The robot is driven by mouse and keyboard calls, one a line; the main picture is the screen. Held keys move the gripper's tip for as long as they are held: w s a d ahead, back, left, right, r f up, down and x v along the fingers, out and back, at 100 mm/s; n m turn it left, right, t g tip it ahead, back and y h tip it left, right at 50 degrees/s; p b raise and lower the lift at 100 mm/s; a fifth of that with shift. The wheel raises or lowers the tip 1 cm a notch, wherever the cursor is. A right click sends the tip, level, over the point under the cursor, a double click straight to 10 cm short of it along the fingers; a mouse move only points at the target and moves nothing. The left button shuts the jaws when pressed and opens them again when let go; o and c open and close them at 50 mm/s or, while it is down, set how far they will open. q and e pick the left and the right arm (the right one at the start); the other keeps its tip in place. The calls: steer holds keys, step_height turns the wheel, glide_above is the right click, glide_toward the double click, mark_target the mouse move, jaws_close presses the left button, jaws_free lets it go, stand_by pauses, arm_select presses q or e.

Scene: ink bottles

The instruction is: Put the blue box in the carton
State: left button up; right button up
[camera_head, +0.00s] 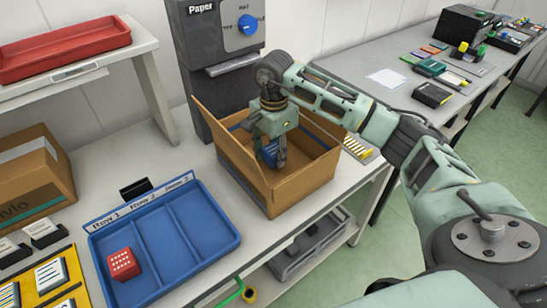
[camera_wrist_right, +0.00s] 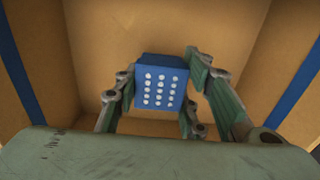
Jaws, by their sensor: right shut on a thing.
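The open carton (camera_head: 262,186) stands on the white table with its flaps up. My right gripper (camera_head: 270,156) points down into the carton's opening. It is shut on the blue box (camera_head: 268,152), which is partly hidden by the fingers in the head view. In the right wrist view the blue box (camera_wrist_right: 160,84), with rows of white dots on its face, sits between the fingers of my right gripper (camera_wrist_right: 158,100). The carton's walls (camera_wrist_right: 235,30) surround it there. I cannot tell whether the box touches the carton's floor. My left gripper is out of view.
A blue tray (camera_head: 225,243) with compartments stands left of the carton, with a red box (camera_head: 123,264) in its left compartment. A paper dispenser (camera_head: 205,50) stands behind the carton. A closed carton (camera_head: 35,175) and a red tray (camera_head: 65,48) are at the left.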

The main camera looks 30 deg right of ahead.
step_height(320, 180, down, 2)
steer(key=shift+s+f, duration=0.1)
steer(key=shift+f, duration=0.35)
steer(key=o, duration=1.2)
steer(key=shift+c, duration=0.2)
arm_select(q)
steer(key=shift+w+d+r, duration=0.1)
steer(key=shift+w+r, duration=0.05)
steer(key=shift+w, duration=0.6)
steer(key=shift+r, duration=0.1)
